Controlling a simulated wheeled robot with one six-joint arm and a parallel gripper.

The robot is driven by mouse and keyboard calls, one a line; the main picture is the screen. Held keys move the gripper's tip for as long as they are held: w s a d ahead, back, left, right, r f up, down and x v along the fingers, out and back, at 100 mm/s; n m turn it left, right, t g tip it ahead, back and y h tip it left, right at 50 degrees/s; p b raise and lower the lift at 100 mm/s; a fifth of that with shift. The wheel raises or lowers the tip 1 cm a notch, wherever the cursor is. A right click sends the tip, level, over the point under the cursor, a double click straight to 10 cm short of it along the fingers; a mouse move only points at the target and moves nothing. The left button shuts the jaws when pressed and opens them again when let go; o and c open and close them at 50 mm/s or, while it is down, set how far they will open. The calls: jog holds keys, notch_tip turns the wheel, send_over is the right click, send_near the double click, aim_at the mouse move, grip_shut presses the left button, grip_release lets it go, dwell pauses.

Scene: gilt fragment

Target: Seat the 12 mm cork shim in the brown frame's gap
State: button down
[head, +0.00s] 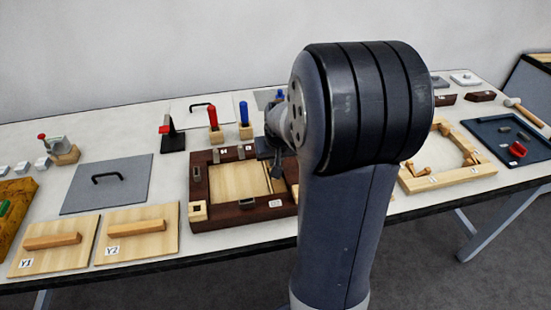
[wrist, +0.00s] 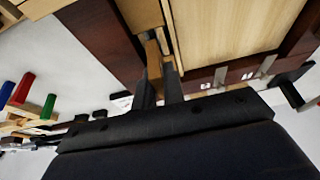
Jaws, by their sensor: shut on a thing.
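The brown frame (head: 240,212) lies on the table left of my arm, with a pale wood panel (head: 230,182) inside it. In the wrist view the frame (wrist: 98,30) and panel (wrist: 225,30) fill the top. My gripper (wrist: 160,72) is shut on a narrow tan piece, apparently the cork shim (wrist: 153,58), beside the panel's edge and close to the frame's inner side. I cannot tell whether the shim is inside the gap or above it.
Small metal clips stand on the frame's rim. Red (head: 213,117) and blue (head: 244,114) handled tools stand behind it. Two wooden boards marked Y1 (head: 48,260) and Y2 (head: 140,246) and a grey lid (head: 80,196) lie left. A pale frame (head: 445,180) and dark tray (head: 500,150) lie right.

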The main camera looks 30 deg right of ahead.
jog(key=shift+f+b, duration=1)
jog(key=shift+f, duration=0.2)
jog(key=shift+r+p, duration=0.7)
jog(key=shift+r, duration=0.25)
jog(key=shift+f+b, duration=1.05)
jog(key=shift+f, duration=0.05)
dwell(1.2)
jog(key=c, duration=1.4)
grip_release()
jog(key=shift+c, duration=0.2)
jog(key=shift+r, duration=0.55)
jog(key=v, duration=1)
jog(key=shift+s, duration=0.2)
jog(key=shift+a+f, duration=0.1)
jog(key=shift+f, duration=0.15)
